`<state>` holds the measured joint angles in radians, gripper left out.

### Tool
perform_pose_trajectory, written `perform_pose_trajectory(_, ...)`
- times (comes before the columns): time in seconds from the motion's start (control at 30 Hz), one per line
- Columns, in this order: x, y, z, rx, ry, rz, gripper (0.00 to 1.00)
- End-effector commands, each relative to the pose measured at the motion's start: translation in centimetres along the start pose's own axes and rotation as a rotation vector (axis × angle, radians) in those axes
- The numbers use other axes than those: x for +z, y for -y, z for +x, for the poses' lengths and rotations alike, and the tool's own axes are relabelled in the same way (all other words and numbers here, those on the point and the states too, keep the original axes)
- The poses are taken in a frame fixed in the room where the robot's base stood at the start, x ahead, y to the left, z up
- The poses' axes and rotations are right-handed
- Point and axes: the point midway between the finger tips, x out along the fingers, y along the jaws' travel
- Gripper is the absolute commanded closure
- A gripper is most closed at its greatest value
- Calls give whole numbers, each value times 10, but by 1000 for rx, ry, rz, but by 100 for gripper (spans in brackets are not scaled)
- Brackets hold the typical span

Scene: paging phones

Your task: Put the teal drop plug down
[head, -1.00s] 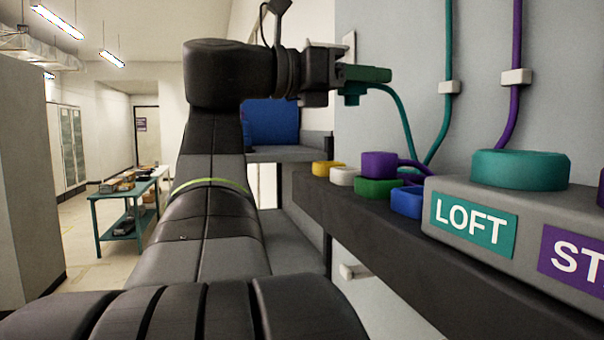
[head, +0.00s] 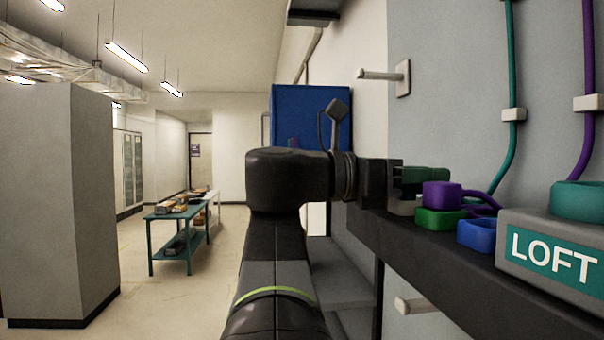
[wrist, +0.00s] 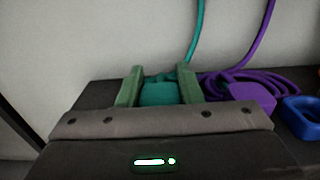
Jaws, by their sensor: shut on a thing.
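My gripper (head: 425,180) is low over the dark ledge (head: 420,252), left of and just behind the purple plug in the head view. In the wrist view its two green fingers (wrist: 160,80) are shut on the teal drop plug (wrist: 158,94), one finger on each side. A teal cord (wrist: 194,40) runs from the plug up the wall. The fingers hide most of the plug in the head view. Whether its underside touches the ledge or a holder cannot be told.
A blue holder (head: 477,235) and the grey LOFT box (head: 545,245) with a teal ring (head: 580,200) stand further right. A wall peg (head: 380,75) sticks out above.

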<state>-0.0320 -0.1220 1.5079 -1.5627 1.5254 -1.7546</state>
Motion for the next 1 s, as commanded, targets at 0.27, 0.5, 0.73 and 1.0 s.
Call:
perform_pose_trajectory(0.27,-6,0,0,0,0,-1,66)
perform_pose_trajectory(0.5,-5,0,0,0,0,-1,46)
perform_pose_trajectory(0.73,0,0,0,0,0,1,46)
perform_pose_trajectory(1.0,-1,-1,-25,6,0,-1,46)
